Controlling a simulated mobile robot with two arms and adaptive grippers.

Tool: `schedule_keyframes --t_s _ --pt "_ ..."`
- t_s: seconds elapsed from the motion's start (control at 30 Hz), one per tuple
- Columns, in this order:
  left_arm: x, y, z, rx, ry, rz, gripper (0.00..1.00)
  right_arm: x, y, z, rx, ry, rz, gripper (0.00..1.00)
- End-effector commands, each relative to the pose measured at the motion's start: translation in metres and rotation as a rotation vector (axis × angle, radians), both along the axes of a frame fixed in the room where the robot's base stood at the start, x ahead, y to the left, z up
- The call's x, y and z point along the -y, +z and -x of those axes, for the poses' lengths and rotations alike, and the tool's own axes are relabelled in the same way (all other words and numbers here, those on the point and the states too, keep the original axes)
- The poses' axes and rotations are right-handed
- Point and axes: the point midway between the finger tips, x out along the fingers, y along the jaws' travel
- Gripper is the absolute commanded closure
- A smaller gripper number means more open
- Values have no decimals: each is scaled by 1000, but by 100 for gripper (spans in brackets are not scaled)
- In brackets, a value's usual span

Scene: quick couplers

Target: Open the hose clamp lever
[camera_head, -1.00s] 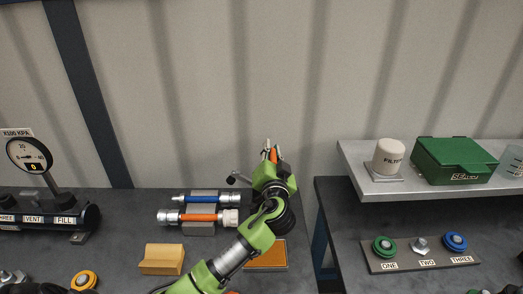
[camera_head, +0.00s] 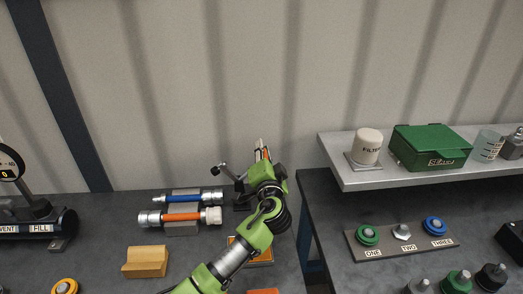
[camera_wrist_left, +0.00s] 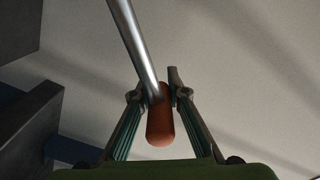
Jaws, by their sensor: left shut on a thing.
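The clamp lever shows in the left wrist view as a metal rod (camera_wrist_left: 133,45) with a rounded orange-red grip (camera_wrist_left: 160,128). My left gripper (camera_wrist_left: 158,98) is shut on this grip, with one finger on each side of it. In the head view my left gripper (camera_head: 262,153) is at the back right of the left bench, pointing up, with a bit of orange between its fingers. A dark clamp part with a small black knob (camera_head: 216,171) shows just left of the gripper. My arm hides most of the clamp. My right gripper is not in view.
A blue hose coupler (camera_head: 187,196) and an orange one (camera_head: 182,216) lie on a grey stand left of my arm. A yellow block (camera_head: 145,262) is in front. At right, a grey shelf (camera_head: 340,178) holds a filter and green box above a button panel (camera_head: 390,252).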

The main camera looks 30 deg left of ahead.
Motion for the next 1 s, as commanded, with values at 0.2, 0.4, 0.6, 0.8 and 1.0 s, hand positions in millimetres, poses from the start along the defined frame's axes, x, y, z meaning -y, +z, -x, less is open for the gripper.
schedule_keyframes --t_s 0.2,0.4,0.6,0.8,1.0 --pt "1 1 0 3 -2 1 67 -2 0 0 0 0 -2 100" --pt "0 0 0 2 -1 1 67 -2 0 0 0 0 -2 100" --pt "3 0 4 1 -1 3 67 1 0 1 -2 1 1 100" --pt "20 -1 31 0 -3 6 67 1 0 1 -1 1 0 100" --pt "43 -1 67 0 -3 5 67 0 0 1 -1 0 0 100"
